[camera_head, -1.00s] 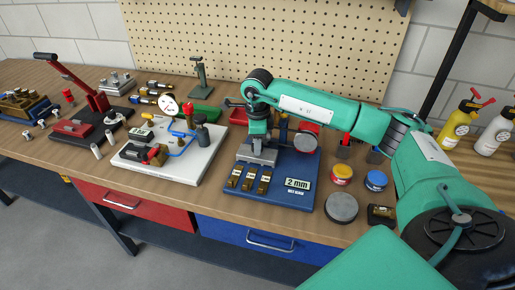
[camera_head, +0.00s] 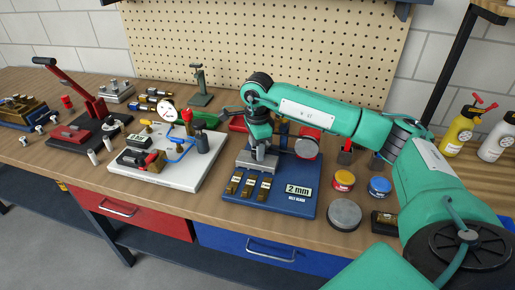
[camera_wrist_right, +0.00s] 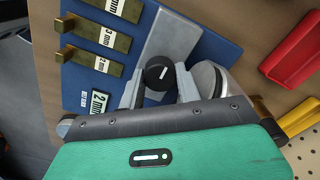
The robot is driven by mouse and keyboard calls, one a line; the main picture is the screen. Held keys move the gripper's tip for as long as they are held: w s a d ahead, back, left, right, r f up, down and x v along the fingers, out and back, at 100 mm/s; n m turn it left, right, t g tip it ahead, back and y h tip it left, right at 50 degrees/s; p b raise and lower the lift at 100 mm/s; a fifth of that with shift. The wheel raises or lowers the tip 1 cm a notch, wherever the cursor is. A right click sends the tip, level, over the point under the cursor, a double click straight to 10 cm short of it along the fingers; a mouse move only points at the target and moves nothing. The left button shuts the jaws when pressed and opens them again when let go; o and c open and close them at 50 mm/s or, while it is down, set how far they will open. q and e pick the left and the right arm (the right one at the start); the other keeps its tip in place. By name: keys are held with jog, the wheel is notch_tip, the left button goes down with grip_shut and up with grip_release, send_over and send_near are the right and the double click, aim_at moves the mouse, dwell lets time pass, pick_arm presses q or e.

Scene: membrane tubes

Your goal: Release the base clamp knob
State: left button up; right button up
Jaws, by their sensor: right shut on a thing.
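My right gripper (camera_head: 258,166) points down over the blue base plate (camera_head: 285,207). In the right wrist view a round black knob (camera_wrist_right: 158,72) with a white line across its top sits between the gripper's two grey fingers (camera_wrist_right: 158,88). The fingers are shut on this knob, which stands by a pale grey metal block (camera_wrist_right: 172,36) on the blue plate. In the head view the gripper hides the knob. My left gripper is not in view.
Brass gauge pieces (camera_head: 248,187) and a "2 mm" label (camera_head: 298,190) lie on the plate's near side. A grey disc (camera_head: 344,214), a yellow-and-red tin (camera_head: 343,182) and a blue tin (camera_head: 379,187) stand to the right. A white fixture plate (camera_head: 178,178) stands to the left.

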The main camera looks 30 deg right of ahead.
jog(key=o, duration=1)
jog(key=shift+r, duration=0.1)
jog(key=shift+r, duration=0.1)
notch_tip(320, 180, up, 8)
jog(key=p, duration=0.4)
jog(key=shift+s+f, duration=0.1)
jog(key=shift+f, duration=0.1)
